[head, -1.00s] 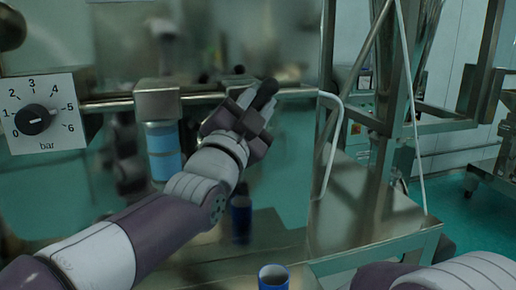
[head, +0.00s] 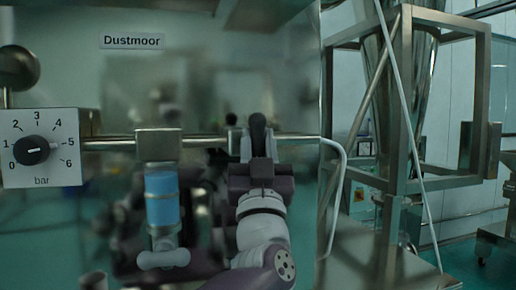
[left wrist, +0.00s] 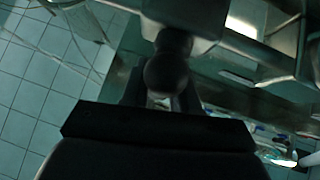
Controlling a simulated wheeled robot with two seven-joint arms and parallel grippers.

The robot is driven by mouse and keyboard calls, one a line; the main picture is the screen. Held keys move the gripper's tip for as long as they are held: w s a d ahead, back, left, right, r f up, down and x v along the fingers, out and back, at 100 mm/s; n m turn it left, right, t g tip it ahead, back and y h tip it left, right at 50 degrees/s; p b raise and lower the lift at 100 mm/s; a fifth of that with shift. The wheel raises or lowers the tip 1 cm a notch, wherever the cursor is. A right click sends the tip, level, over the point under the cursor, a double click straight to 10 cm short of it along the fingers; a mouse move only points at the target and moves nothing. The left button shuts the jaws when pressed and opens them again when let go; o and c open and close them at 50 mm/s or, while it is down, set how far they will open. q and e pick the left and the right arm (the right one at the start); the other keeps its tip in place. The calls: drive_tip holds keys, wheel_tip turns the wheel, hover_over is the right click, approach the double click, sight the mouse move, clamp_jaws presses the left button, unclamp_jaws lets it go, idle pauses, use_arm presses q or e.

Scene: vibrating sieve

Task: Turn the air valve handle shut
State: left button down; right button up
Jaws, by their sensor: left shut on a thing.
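The air valve handle (head: 258,128) is dark with a rounded end. It stands about upright at the horizontal metal air pipe (head: 300,138) in the head view. My left gripper (head: 258,152) comes from below and is shut on the handle, with a finger on each side. The left wrist view shows the handle's round dark end (left wrist: 168,74) between the fingers of my left gripper (left wrist: 160,92). The valve body behind the handle is mostly hidden by the gripper. My right gripper is out of view.
A pressure dial (head: 41,148) marked in bar is at the left. A metal block with a blue bowl (head: 162,200) hangs from the pipe beside my left arm. A glossy panel behind shows blurred reflections. A metal frame (head: 398,100) with a funnel stands at the right.

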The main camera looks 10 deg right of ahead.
use_arm(q)
drive_tip(key=shift+r+n+y, duration=0.1)
drive_tip(key=shift+n+y, duration=0.6)
drive_tip(key=c, duration=1)
unclamp_jaws()
drive_tip(key=shift+o, duration=0.2)
drive_tip(key=shift+s, duration=0.1)
drive_tip(key=b+v, duration=0.4)
drive_tip(key=v, duration=0.8)
drive_tip(key=shift+f, duration=0.4)
drive_tip(key=shift+s+a, duration=0.1)
